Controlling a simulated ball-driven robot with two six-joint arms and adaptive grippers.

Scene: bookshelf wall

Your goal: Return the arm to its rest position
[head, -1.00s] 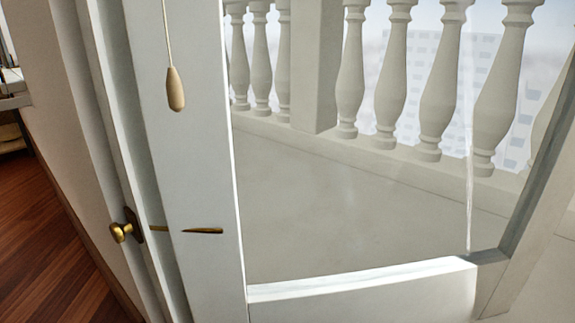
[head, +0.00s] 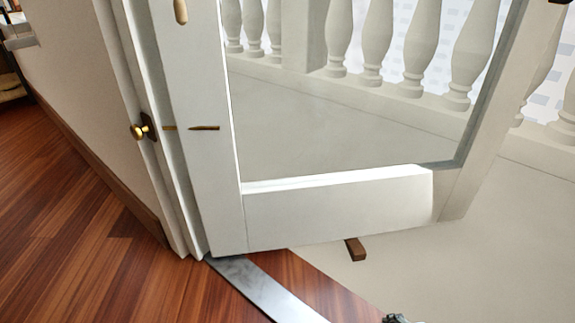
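No whole arm or gripper of mine shows in the head view. A small dark grey mechanical piece (head: 396,318) pokes in at the bottom edge, right of centre. It may be the tip of my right gripper, but too little shows to tell whether it is open or shut. My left gripper is out of view. The white glazed door (head: 340,208) stands ajar, swung over the pale outdoor floor. It has a brass handle (head: 205,127).
A brass knob (head: 138,131) sits on the frame at left. A metal threshold strip (head: 262,290) crosses the doorway. A small brown wooden block (head: 355,249) lies below the door. The wood floor (head: 90,250) at left is clear.

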